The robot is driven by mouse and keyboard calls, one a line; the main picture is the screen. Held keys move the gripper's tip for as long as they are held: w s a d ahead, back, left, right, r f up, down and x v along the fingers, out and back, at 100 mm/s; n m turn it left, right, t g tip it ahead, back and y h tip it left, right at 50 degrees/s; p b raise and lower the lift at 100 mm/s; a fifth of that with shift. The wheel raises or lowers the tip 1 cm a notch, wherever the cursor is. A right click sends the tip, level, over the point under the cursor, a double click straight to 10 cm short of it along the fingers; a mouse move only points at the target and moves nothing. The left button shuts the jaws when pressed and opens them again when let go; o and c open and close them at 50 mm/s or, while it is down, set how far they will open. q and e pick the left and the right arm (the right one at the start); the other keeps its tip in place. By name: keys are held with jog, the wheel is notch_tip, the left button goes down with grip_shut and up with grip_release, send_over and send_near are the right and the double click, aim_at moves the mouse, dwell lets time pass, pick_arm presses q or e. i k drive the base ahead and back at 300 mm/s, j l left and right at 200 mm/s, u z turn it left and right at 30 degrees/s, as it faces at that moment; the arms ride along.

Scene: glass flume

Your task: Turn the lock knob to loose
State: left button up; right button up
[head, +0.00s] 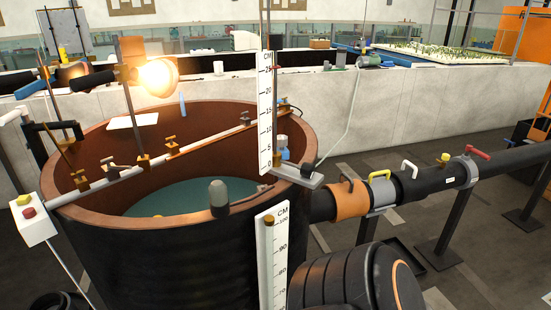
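Several small brass knobs and clamps sit along a metal bar (215,137) that crosses the big round tank. One brass clamp knob (171,146) is near the bar's middle, and another (245,118) is closer to the white upright scale (265,115). A brown-orange knob (269,220) sits at the top of a second scale (272,258) on the tank's front. I cannot tell which of these is the lock knob, nor whether it is tight or loose. Neither of my grippers shows in the head view.
The dark tank (150,255) with a copper-coloured rim holds water. A lit lamp (158,77) stands over its far left side. A control box (35,218) is at left. A pipe (435,183) with valve handles runs right. A dark rounded body (345,282) fills the lower right.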

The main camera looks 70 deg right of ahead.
aim_at(308, 170)
jog(key=k+l+u, duration=0.2)
jog(key=l+u, duration=0.25)
jog(key=k+l+u, duration=0.2)
jog(key=u, duration=0.2)
jog(key=k+l+u, duration=0.4)
jog(key=k+u, duration=0.25)
jog(key=k, duration=0.15)
jog(key=k+l+u, duration=0.15)
jog(key=k, duration=0.75)
